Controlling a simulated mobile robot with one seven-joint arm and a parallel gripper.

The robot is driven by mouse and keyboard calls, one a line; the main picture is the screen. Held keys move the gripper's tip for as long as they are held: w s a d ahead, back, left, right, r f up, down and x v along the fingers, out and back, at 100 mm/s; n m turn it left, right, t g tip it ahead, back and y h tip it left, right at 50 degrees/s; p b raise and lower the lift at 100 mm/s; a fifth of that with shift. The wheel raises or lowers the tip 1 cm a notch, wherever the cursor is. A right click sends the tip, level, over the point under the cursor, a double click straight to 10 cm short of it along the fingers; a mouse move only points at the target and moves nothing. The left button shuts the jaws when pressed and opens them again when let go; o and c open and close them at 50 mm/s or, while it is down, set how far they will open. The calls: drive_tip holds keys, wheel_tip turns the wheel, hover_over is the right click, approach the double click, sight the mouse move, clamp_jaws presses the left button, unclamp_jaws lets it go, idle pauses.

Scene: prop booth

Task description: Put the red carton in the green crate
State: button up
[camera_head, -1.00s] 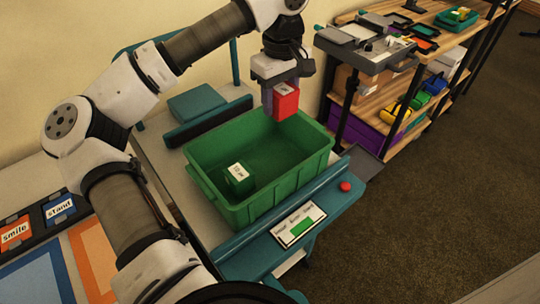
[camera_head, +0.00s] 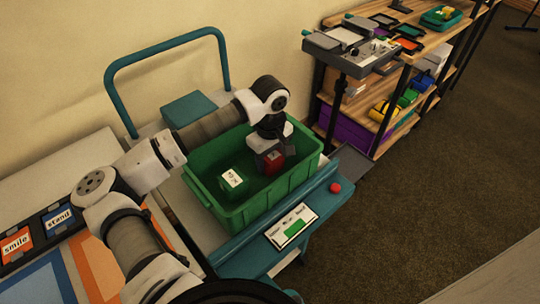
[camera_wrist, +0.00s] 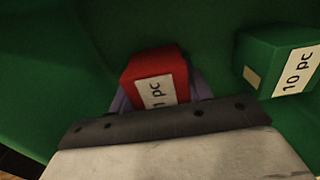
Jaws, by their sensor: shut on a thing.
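The red carton (camera_head: 272,160) is inside the green crate (camera_head: 252,208), low between its walls, toward the right end. My gripper (camera_head: 268,158) reaches down into the crate and is shut on the carton. In the wrist view the red carton (camera_wrist: 157,78) shows a white label, with the crate's green floor (camera_wrist: 200,35) around it. I cannot tell whether the carton touches the floor. The crate stands on a teal cart. My arm hides part of the crate's back wall.
A green carton (camera_head: 232,182) with a white label sits in the crate left of the red one; it also shows in the wrist view (camera_wrist: 278,62). A teal cart handle (camera_head: 165,62) rises behind. A loaded shelf (camera_head: 385,90) stands at right. Open carpet lies right of the cart.

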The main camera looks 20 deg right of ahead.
drive_tip(key=shift+f, duration=0.2)
drive_tip(key=o, duration=1)
drive_tip(key=shift+o, duration=0.2)
wheel_tip(320, 180, up, 12)
drive_tip(key=b, duration=0.3)
drive_tip(key=shift+r, duration=0.2)
